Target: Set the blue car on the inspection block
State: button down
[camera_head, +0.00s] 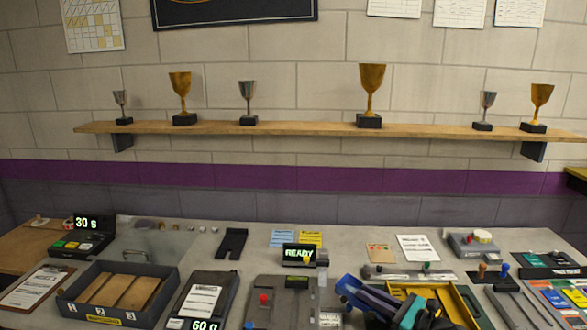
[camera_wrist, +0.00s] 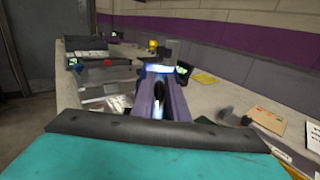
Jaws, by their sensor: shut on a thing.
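My gripper (camera_head: 352,289) reaches in from the lower right in the head view, above the bench beside the yellow tray. It is shut on a bright blue thing, seemingly the blue car (camera_head: 346,281), though little of its shape shows. In the wrist view my gripper (camera_wrist: 160,72) has its two purple-grey fingers pointing forward, with a strip of blue (camera_wrist: 157,69) at their tips. The fingers hide most of what they hold. I cannot tell for sure which piece is the inspection block; a grey unit with a red knob (camera_head: 264,298) lies left of my gripper.
A lit READY display (camera_head: 299,255) stands just behind and left of my gripper. A yellow tray (camera_head: 465,303) lies close on its right. A dark box with wooden slats (camera_head: 70,304) and a scale (camera_head: 190,323) stand left. The bench's back strip has bare patches.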

jog(key=shift+n+g+y, duration=0.7)
jog(key=shift+g, duration=0.1)
jog(key=a, duration=0.5)
jog(key=shift+s+b, duration=0.15)
jog(key=shift+b, duration=0.15)
jog(key=shift+s+f, duration=0.1)
jog(key=shift+s, duration=0.05)
